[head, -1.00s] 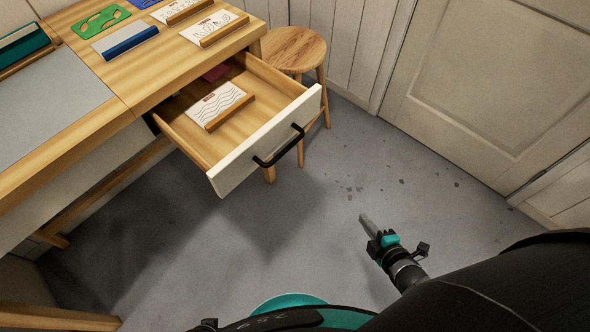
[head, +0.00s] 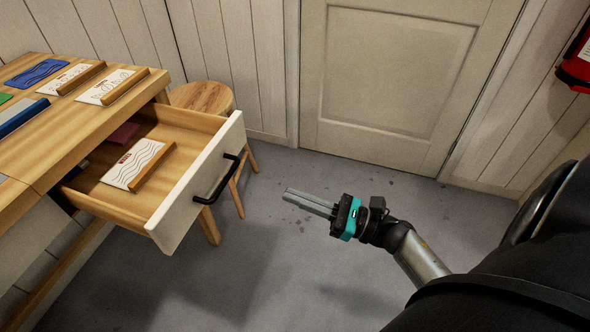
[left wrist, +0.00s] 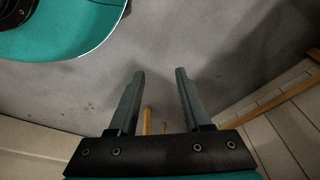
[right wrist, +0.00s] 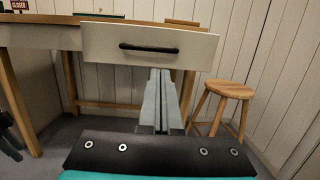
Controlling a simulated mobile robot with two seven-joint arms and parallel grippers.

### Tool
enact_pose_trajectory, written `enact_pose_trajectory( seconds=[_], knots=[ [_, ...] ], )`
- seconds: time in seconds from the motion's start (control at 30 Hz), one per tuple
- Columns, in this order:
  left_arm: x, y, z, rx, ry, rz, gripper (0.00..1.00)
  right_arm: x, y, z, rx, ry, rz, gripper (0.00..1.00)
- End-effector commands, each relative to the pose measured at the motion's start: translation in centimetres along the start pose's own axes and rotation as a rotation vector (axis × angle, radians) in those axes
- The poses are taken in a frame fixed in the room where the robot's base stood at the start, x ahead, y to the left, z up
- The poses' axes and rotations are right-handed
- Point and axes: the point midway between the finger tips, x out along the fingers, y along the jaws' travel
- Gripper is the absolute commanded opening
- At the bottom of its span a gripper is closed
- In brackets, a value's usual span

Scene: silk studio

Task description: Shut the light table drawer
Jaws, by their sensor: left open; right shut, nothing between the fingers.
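The light table drawer (head: 184,205) is pulled well out of the wooden table (head: 50,135) in the head view. It has a white front and a black bar handle (head: 217,180). A patterned card with a wooden strip (head: 138,166) and a dark red item (head: 124,133) lie inside. My right gripper (head: 286,196) is shut and empty, to the right of the drawer front and apart from it. In the right wrist view the drawer front (right wrist: 200,46) and handle (right wrist: 148,48) are ahead of the shut fingers. My left gripper (left wrist: 158,75) is open and empty over the floor.
A round wooden stool (head: 203,97) stands behind the drawer, close to its far side. A closed door (head: 395,75) is in the back wall, and a red object (head: 578,60) hangs at the right. Grey floor in front of the drawer is clear.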

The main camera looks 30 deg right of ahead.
Motion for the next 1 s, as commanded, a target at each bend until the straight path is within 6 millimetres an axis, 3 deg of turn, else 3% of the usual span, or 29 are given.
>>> enact_pose_trajectory(
  seconds=[0.3,0.5,1.0],
  knots=[
    [-0.3,0.1,-0.3,-0.001,0.002,0.002,0.49,7.0,0.0,0.1,0.002,-0.005,-0.001,0.0],
    [-0.7,0.2,-0.4,-0.001,0.0,0.002,0.49,9.7,0.0,0.0,0.004,-0.003,-0.001,0.0],
    [-0.9,0.2,-0.6,-0.001,0.003,0.002,0.49,10.8,0.0,0.0,0.006,-0.001,-0.002,0.0]
  ],
)
